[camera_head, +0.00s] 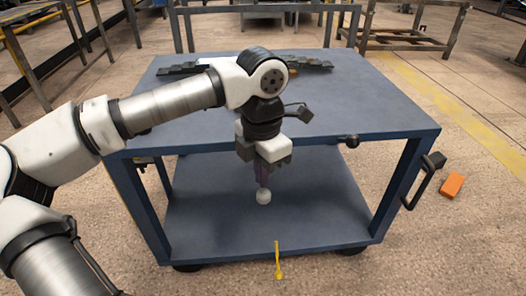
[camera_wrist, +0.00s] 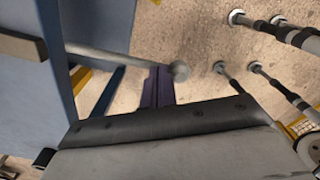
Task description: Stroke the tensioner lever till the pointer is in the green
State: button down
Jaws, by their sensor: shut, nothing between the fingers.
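The tensioner lever shows in the wrist view as a pale grey rod (camera_wrist: 110,57) with a round knob at its end. The knob (camera_wrist: 180,70) is beside the tips of my gripper (camera_wrist: 159,72); I cannot tell whether they touch. In the head view the pale knob (camera_head: 264,197) is just below my gripper (camera_head: 262,184), in front of the blue bench. My gripper points down, and its dark purple fingers are together with nothing between them. The rest of the lever is hidden in the head view. I cannot make out a pointer or a green zone in either view.
The blue bench (camera_head: 375,105) has an open lower shelf (camera_head: 325,205). A black knob (camera_head: 349,141) is at its front edge and a black handle (camera_head: 424,182) at its right side. An orange block (camera_head: 452,185) lies on the floor. A small yellow piece (camera_head: 278,262) is in front.

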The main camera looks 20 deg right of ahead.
notch_tip(320, 180, down, 7)
jog(key=b, duration=0.4)
jog(key=shift+r+b, duration=0.2)
jog(key=shift+b, duration=0.15)
notch_tip(320, 180, up, 19)
jog(key=p, duration=1.3)
jog(key=shift+f, duration=0.15)
notch_tip(320, 180, down, 19)
jog(key=b, duration=1.4)
notch_tip(320, 180, up, 19)
jog(key=p, duration=1.4)
